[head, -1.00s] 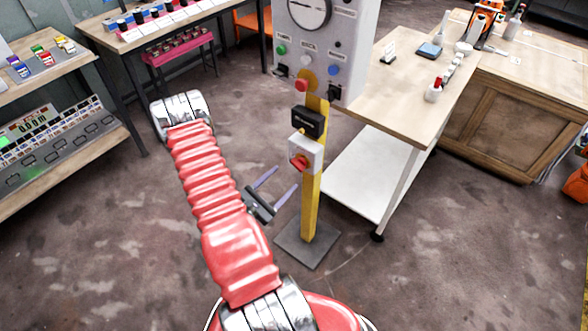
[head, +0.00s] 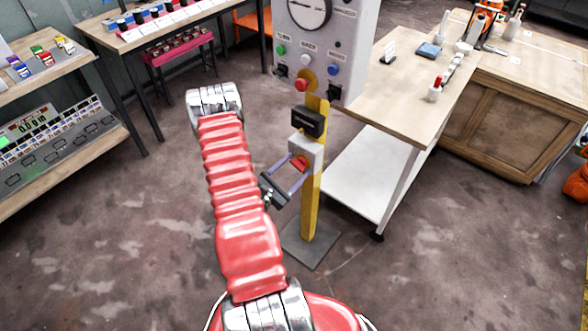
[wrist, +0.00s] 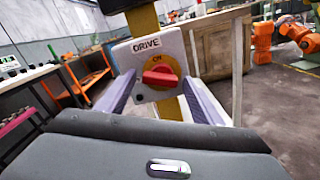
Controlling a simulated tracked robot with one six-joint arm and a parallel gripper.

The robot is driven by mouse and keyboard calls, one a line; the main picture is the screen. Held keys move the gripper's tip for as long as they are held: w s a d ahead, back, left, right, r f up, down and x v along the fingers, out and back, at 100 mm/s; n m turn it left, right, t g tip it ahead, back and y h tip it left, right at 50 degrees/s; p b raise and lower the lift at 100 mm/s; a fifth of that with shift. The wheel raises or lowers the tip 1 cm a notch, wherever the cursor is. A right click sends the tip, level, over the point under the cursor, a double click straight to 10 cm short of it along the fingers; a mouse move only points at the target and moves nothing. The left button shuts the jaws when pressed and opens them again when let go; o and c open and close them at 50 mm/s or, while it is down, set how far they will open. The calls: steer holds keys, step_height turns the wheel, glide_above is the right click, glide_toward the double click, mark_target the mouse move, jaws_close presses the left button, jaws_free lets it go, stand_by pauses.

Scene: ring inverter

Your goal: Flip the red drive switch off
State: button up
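The red drive switch (wrist: 160,76) is a rotary knob on a yellow disc, on a light grey box labelled DRIVE. "ON" shows above the knob, which lies roughly level. In the head view the switch (head: 299,163) sits on the yellow post below a black box. My gripper (head: 290,172) is open, its two purple-grey fingers pointing at the switch box. In the wrist view the fingers stand left and right of the knob, with a gap on each side. I cannot tell whether the tips touch the box.
The yellow post (head: 312,205) stands on a dark floor plate and carries a grey control panel (head: 347,40) on top. A wooden workbench with a white lower shelf (head: 362,185) is close on the right. Bare floor lies left of the post.

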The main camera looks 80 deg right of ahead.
steer(key=c, duration=1)
steer(key=shift+n, duration=2.5)
steer(key=o, duration=1)
steer(key=shift+o, duration=0.2)
steer(key=shift+a, duration=0.15)
steer(key=v, duration=1.3)
steer(key=shift+w+a, duration=0.15)
steer(key=shift+a, duration=0.1)
